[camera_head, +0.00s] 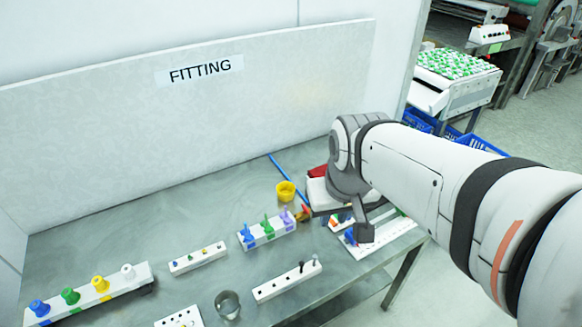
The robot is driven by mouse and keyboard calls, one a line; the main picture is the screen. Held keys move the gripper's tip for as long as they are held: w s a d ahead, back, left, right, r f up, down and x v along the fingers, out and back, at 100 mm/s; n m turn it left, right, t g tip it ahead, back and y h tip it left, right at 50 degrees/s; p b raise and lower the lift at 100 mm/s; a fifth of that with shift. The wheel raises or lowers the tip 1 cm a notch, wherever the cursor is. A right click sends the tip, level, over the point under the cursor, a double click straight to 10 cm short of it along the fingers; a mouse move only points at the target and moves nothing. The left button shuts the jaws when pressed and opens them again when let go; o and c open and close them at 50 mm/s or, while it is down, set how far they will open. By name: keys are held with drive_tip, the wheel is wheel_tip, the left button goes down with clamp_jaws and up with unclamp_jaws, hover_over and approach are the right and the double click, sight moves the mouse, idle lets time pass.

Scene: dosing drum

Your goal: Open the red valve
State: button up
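A small red and brass-coloured part (303,213), which may be the red valve, shows at the right end of a white block (268,233) with blue, green and purple pieces. It is too small to tell whether it is open or shut. My gripper (363,233) is a dark shape at the end of my arm, right of that part and apart from it in the picture, above a white rack (392,232). Its fingers cannot be made out, nor whether it holds anything. My arm hides part of the table behind it.
A white rail (80,297) with several coloured knobs lies at left. Small white racks (197,259), a metal cup (228,304) and a yellow cup (286,191) stand on the grey table. A red-topped item (318,171) is partly behind my arm. The back panel (150,130) closes the rear.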

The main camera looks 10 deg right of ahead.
drive_tip(key=shift+o, duration=0.5)
drive_tip(key=w+f+n+g+b, duration=0.1)
drive_tip(key=w+f, duration=0.3)
drive_tip(key=w, duration=0.8)
drive_tip(key=shift+f+n+g+b, duration=0.3)
drive_tip(key=shift+b, duration=0.25)
drive_tip(key=n+g+b, duration=0.1)
drive_tip(key=n+b, duration=0.1)
approach(305, 207)
drive_tip(key=shift+s, duration=0.1)
drive_tip(key=shift+w+f, duration=0.35)
drive_tip(key=shift+f, duration=0.2)
wheel_tip(305, 207, down, 7)
drive_tip(key=shift+f+p, duration=0.2)
drive_tip(key=shift+p, duration=0.3)
drive_tip(key=shift+c, duration=0.5)
clamp_jaws()
